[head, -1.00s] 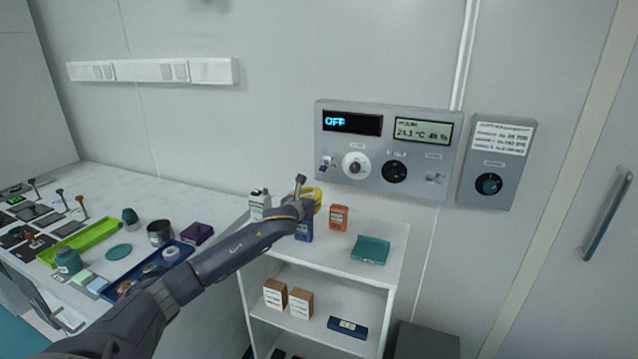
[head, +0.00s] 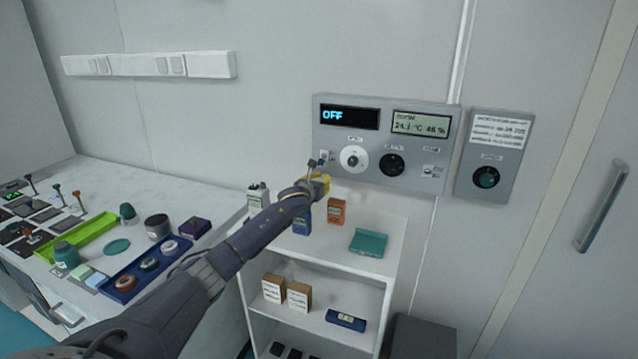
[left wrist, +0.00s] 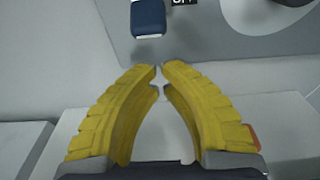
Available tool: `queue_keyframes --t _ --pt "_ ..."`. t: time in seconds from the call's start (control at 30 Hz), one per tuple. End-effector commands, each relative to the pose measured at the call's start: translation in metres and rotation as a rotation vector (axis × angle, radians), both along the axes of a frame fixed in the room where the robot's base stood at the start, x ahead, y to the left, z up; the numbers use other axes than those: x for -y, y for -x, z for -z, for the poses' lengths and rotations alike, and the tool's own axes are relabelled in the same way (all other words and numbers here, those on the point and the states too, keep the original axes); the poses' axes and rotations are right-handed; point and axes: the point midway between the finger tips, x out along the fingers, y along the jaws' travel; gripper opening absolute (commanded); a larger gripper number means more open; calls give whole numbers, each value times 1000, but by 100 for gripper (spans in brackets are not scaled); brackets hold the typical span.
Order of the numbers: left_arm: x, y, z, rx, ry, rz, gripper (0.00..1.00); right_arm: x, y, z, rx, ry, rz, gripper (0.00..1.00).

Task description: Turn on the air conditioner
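The grey control panel (head: 372,172) on the wall has a black display (head: 349,116) reading OFF in blue and a room display reading about 24.1 °C and 46 %. The panel holds a white dial (head: 354,158), a black knob (head: 392,165) and a small switch at its lower left, mostly hidden by my gripper in the head view. In the left wrist view, a dark blue switch lever (left wrist: 148,18) sits just beyond my fingertips, beside a partly cut-off OFF label (left wrist: 183,2). My left gripper (left wrist: 159,68) has yellow fingers with tips almost together, empty, and apart from the lever.
A white shelf (head: 385,228) stands below the panel, with an orange box (head: 337,210) and a teal tray (head: 369,243) on top. A second wall box (head: 494,155) with a dark knob hangs to the right. A crowded bench (head: 105,180) stands at left.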

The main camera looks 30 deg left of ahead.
Motion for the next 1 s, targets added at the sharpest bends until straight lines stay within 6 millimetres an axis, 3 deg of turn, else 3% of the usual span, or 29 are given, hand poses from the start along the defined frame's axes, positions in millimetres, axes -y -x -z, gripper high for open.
queue_keyframes --t 0.4,1.0 --pt "4 17 -29 1 2 1 0 0 0 0 0 0 0 44" --pt "4 20 -35 -3 1 1 0 0 0 0 0 0 0 44"
